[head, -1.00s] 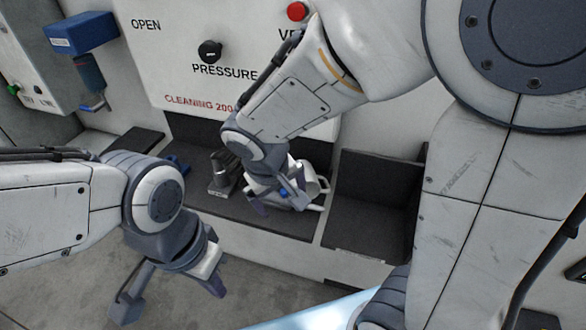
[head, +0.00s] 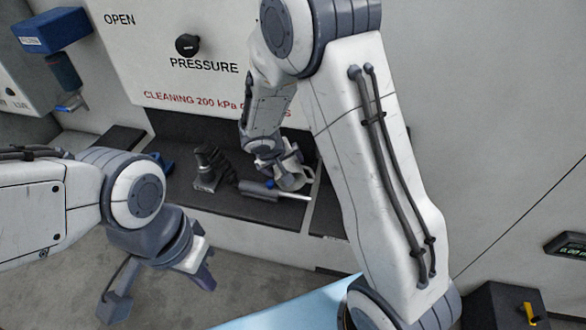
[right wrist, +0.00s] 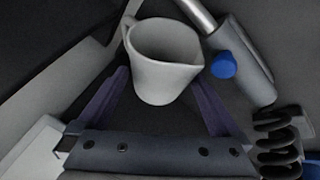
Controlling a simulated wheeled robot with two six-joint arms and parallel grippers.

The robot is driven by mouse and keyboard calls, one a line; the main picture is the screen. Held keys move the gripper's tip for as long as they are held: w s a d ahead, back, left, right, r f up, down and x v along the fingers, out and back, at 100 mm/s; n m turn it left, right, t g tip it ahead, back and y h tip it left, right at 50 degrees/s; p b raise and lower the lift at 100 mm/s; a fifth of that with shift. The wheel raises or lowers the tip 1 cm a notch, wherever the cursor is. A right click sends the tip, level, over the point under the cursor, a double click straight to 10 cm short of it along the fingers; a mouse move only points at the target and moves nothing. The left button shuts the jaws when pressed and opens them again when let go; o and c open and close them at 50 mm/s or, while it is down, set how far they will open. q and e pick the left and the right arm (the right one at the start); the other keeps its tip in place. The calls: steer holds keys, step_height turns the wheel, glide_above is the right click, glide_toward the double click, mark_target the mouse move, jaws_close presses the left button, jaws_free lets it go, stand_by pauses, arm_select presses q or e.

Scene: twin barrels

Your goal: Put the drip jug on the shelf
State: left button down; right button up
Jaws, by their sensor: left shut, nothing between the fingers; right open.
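The drip jug (head: 297,172) is a pale grey-white jug with a spout and handle, on the dark ledge (head: 228,215) below the wall panel. In the right wrist view the jug (right wrist: 165,65) appears ahead of the palm, between the two purple fingers. My right gripper (right wrist: 162,80) is open around it; whether either finger touches it is unclear. In the head view my right gripper (head: 275,168) is partly hidden beside the jug. My left gripper (head: 207,283) is shut and empty, low at the left, away from the jug. I cannot tell which surface is the shelf.
A grey cylinder (head: 258,190) with a blue knob (right wrist: 223,65) lies close beside the jug. A dark fitting (head: 207,172) and a black coil (right wrist: 276,135) are near it. A blue box (head: 52,30) is on the wall. A dark surface (head: 330,215) lies right of the jug.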

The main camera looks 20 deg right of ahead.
steer(key=shift+x, duration=1.1)
steer(key=c, duration=1.3)
steer(key=shift+o, duration=0.2)
steer(key=shift+r, duration=0.2)
